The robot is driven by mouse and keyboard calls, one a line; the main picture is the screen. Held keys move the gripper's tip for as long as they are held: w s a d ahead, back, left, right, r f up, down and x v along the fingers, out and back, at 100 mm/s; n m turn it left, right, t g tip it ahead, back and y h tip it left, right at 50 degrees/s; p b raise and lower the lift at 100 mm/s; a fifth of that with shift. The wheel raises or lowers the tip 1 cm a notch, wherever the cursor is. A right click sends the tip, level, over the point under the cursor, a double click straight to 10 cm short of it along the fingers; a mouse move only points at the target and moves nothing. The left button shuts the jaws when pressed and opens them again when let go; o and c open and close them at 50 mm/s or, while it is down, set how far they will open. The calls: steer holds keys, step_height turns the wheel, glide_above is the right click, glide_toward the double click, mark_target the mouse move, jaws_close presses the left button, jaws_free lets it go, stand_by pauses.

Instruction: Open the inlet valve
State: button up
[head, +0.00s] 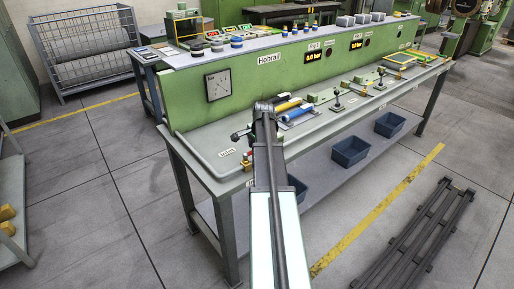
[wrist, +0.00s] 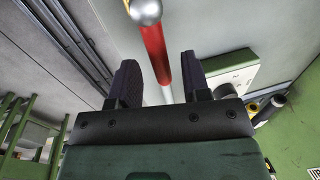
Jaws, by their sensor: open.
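The inlet valve's handle (wrist: 154,45) shows in the wrist view as a red lever with a steel ball at its end. My gripper (wrist: 160,78) is open, with one dark finger on each side of the lever. The lever runs through the gap, and no clear contact with either finger shows. In the head view, a small red part (head: 247,160) sits by the "Inlet" label (head: 228,153) at the near left end of the bench. My arm hides much of the valve there.
The green panel (head: 225,105) with a gauge stands behind the bench. A yellow and a blue cylinder (head: 297,114) lie right of my arm, with several small valves further right. Blue bins (head: 350,151) sit on the lower shelf. A dark rack (head: 420,235) lies on the floor.

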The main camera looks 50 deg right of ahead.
step_height(320, 180, up, 10)
steer(key=s+p, duration=0.2)
steer(key=p, duration=0.8)
steer(key=shift+a+r, duration=0.2)
steer(key=shift+r, duration=0.05)
steer(key=s+a+n+g, duration=0.1)
steer(key=a+n, duration=0.9)
steer(key=a, duration=1.4)
steer(key=s+a+n+g, duration=0.1)
steer(key=a+n, duration=0.9)
steer(key=a, duration=1.4)
steer(key=shift+s+a+f, duration=0.15)
steer(key=shift+s+a, duration=0.25)
steer(key=shift+s, duration=0.5)
